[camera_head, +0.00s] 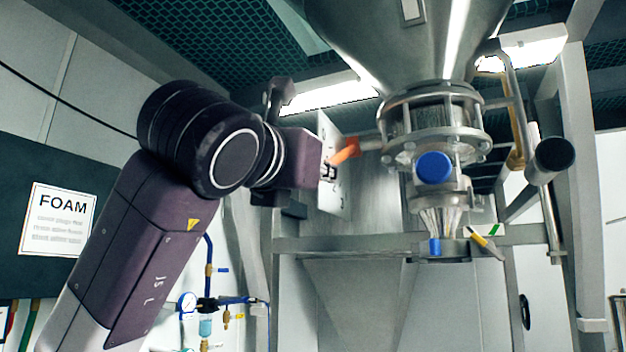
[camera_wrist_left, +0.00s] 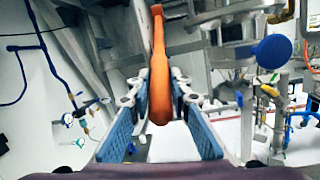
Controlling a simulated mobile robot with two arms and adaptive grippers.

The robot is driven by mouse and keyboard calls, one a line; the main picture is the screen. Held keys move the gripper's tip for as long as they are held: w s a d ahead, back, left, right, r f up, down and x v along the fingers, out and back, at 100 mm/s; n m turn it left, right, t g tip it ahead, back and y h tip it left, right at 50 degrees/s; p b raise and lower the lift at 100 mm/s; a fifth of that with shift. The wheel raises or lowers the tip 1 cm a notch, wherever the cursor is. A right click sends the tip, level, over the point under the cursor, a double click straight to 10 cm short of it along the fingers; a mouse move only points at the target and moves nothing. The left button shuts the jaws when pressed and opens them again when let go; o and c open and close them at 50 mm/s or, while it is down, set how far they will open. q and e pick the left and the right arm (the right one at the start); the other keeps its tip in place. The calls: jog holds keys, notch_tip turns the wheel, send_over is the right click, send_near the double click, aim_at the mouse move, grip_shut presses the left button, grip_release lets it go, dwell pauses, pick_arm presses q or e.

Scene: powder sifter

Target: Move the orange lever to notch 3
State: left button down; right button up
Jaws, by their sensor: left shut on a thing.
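The orange lever (camera_head: 345,152) sticks out to the left of the sifter's metal valve body in the head view. In the left wrist view the lever (camera_wrist_left: 160,85) runs from the top down between the two blue finger pads. My left gripper (camera_wrist_left: 160,110) has its fingers on both sides of the lever's rounded end and is shut on it. In the head view the left gripper (camera_head: 325,165) is partly hidden behind my wrist. A white notch plate (camera_head: 333,190) stands upright behind the lever; its marks are mostly hidden. My right gripper is in neither view.
The steel hopper (camera_head: 410,35) hangs above the valve. A blue round knob (camera_head: 433,167) is on the sifter's front, and a black-ended cylinder (camera_head: 553,155) juts out at the right. A horizontal metal beam (camera_head: 330,244) runs below.

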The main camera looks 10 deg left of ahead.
pick_arm(q)
jog(key=shift+w+d+f+t+b, duration=0.1)
jog(key=shift+w+f+t+b, duration=0.35)
jog(key=shift+f+b, duration=0.3)
jog(key=shift+r, duration=0.15)
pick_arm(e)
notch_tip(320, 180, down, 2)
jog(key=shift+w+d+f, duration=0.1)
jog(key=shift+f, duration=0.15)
pick_arm(q)
jog(key=c, duration=2.1)
grip_release()
jog(key=o, duration=0.3)
jog(key=shift+w+d, duration=0.1)
jog(key=shift+w, duration=0.05)
jog(key=shift+o, duration=0.2)
jog(key=v, duration=1.2)
